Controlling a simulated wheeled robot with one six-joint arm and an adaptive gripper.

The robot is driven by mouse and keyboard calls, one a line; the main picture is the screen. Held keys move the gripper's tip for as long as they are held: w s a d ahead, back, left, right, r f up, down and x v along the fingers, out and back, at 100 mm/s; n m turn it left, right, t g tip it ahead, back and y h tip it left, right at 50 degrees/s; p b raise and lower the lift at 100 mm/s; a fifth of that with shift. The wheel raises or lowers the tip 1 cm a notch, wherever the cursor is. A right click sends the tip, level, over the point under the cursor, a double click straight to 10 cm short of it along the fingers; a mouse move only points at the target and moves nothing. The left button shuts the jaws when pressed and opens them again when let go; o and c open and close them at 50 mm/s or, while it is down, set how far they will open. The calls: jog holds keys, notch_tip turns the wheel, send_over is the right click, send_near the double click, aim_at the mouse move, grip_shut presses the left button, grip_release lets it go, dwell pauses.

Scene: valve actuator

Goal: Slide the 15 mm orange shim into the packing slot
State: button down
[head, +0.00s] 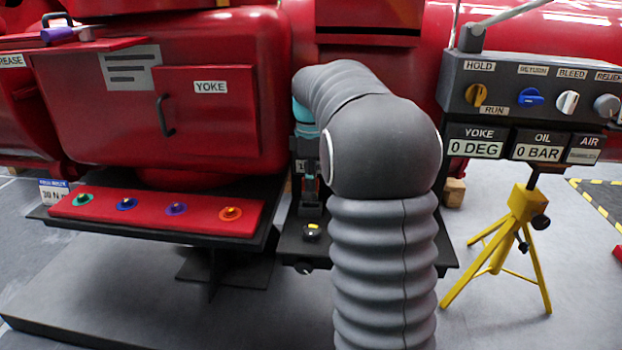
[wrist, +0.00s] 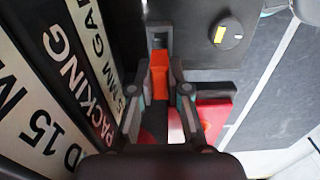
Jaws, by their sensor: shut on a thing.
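The orange shim (wrist: 160,76) shows in the wrist view between the fingers of my gripper (wrist: 159,88), which is shut on it. I cannot tell whether the shim touches that block. The packing label (wrist: 72,72) is on the left, beside the gripper. The slot opening itself cannot be made out. In the head view my gripper (head: 306,178) hangs upright over the dark shelf, partly hidden by my arm.
A black knob with a yellow mark (wrist: 226,35) sits on the dark shelf, right of the gripper; it also shows in the head view (head: 312,232). A red tray (head: 155,214) with several coloured rings lies left. A yellow tripod (head: 513,240) stands right.

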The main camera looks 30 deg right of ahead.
jog(key=shift+f+b, duration=0.85)
jog(key=shift+f, duration=0.95)
jog(key=c, duration=1.1)
grip_release()
jog(key=shift+o, duration=0.2)
notch_tip(320, 180, up, 12)
jog(key=shift+r, duration=0.1)
jog(key=shift+s, duration=0.1)
